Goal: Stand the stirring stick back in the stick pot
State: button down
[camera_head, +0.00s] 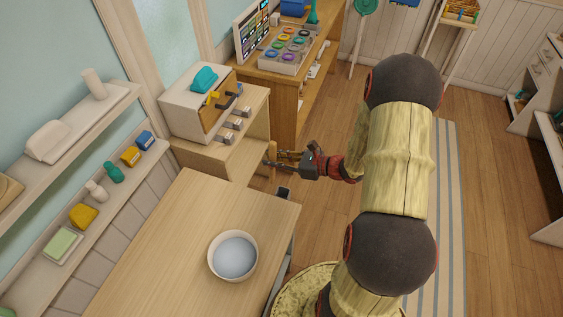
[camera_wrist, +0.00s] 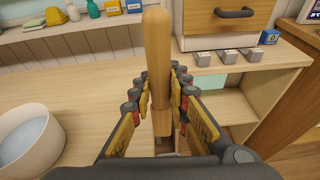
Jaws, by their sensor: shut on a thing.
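The stirring stick (camera_wrist: 157,50) is a rounded, light wooden rod in the middle of the wrist view. My gripper (camera_wrist: 160,88) is shut on it, with yellow-padded fingers on both sides. The stick's thicker part rises above the fingers, and its lower end is partly hidden between them. I cannot identify the stick pot in either view.
A bowl of pale liquid (camera_head: 234,256) stands on the wooden table (camera_head: 170,240), left of my gripper in the wrist view. Several grey blocks (camera_wrist: 228,56) sit on the cabinet ledge below a drawer (camera_wrist: 225,18). Wall shelves (camera_head: 35,265) hold small items at left.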

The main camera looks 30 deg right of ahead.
aim_at(275, 171)
jog(key=shift+s+d+n, duration=0.4)
jog(key=shift+s+d, duration=0.75)
jog(key=shift+s, duration=0.2)
jog(key=shift+r, duration=0.1)
jog(key=shift+f+b, duration=1.95)
jog(key=shift+f, duration=1)
notch_tip(275, 171, down, 8)
jog(key=b, duration=0.4)
jog(key=shift+r, duration=0.15)
dwell(1.8)
jog(key=c, duration=1.6)
grip_release()
jog(key=shift+c, duration=0.2)
